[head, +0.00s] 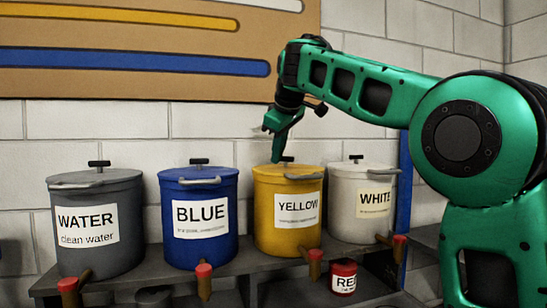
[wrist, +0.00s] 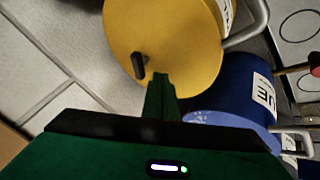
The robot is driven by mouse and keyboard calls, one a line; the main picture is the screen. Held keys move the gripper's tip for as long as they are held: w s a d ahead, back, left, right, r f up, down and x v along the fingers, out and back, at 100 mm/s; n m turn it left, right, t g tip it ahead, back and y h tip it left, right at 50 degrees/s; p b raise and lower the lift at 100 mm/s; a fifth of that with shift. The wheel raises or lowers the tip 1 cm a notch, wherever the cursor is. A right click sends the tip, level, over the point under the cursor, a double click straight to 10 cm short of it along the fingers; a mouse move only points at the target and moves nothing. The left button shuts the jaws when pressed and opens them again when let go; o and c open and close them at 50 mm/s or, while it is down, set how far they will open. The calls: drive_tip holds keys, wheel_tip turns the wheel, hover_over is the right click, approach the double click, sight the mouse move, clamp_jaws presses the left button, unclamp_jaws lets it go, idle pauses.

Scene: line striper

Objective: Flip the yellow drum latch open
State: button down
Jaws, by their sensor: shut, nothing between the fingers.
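The yellow drum (head: 287,215) stands on the shelf between the blue and white drums, with a label reading YELLOW. Its lid (wrist: 175,40) fills the upper middle of the wrist view. A dark latch (wrist: 139,66) stands up on the lid near its edge; in the head view the latch (head: 287,160) is partly behind my fingertips. My gripper (head: 277,158) is shut and empty, pointing down at the lid beside the latch. In the wrist view my gripper (wrist: 160,78) lies just right of and below the latch. Whether it touches the latch or lid I cannot tell.
The blue drum (head: 199,220) and grey water drum (head: 97,225) stand to the left, the white drum (head: 357,205) to the right. A small red can (head: 343,277) sits below. The shelf (head: 240,262) carries the drums; a block wall (head: 140,125) is close behind.

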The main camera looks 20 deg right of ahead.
drive_tip(key=shift+w+d, duration=0.65)
drive_tip(key=shift+w, duration=0.1)
